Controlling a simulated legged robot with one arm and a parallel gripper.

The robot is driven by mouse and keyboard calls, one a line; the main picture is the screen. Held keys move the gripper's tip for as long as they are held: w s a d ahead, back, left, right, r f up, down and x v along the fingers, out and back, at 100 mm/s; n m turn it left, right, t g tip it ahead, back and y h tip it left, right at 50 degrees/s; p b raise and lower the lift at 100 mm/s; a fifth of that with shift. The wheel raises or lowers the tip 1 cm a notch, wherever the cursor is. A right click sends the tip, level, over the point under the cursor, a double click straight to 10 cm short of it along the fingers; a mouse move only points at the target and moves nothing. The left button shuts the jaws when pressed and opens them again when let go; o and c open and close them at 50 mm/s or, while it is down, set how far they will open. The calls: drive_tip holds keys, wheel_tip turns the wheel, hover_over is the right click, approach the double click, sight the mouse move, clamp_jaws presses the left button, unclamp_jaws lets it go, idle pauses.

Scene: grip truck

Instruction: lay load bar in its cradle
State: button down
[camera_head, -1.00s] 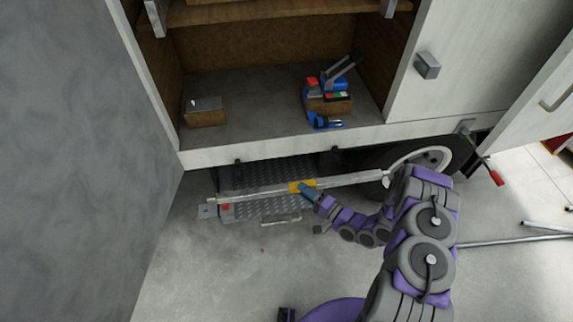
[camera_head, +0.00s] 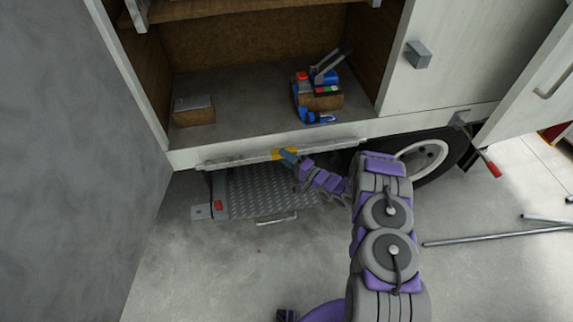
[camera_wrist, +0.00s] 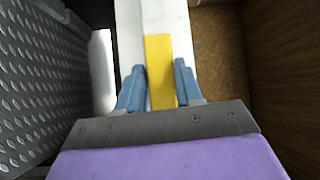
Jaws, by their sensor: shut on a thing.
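The load bar (camera_head: 235,161) is a long pale bar with a yellow band at its middle. In the head view it lies almost level across the front of the truck's bed edge, its left end slightly lower. My gripper (camera_head: 286,156) is shut on the yellow band. In the wrist view the blue fingers of my gripper (camera_wrist: 159,68) stand on both sides of the yellow band of the load bar (camera_wrist: 160,75). I cannot make out the cradle in the head view now; whether the bar touches anything besides my fingers is unclear.
Below the bar is a tread-plate step (camera_head: 265,190) with a handle. A wheel (camera_head: 425,160) is at the right. In the bed above stand a small box (camera_head: 194,110) and a blue tool (camera_head: 318,117). Metal poles (camera_head: 490,237) lie on the floor at right.

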drive_tip(key=f, duration=0.1)
drive_tip(key=a+f, duration=0.1)
drive_tip(key=f+b, duration=0.1)
drive_tip(key=shift+s+a+f, duration=0.15)
drive_tip(key=shift+a+f, duration=0.1)
drive_tip(key=shift+a, duration=0.1)
drive_tip(key=c, duration=1.1)
unclamp_jaws()
drive_tip(key=shift+d, duration=0.25)
drive_tip(key=shift+o, duration=1.4)
drive_tip(key=shift+d, duration=0.4)
drive_tip(key=shift+o, duration=0.5)
drive_tip(key=p+v, duration=0.2)
drive_tip(key=v, duration=0.9)
drive_tip(key=shift+s+p, duration=0.25)
drive_tip(key=shift+p, duration=0.1)
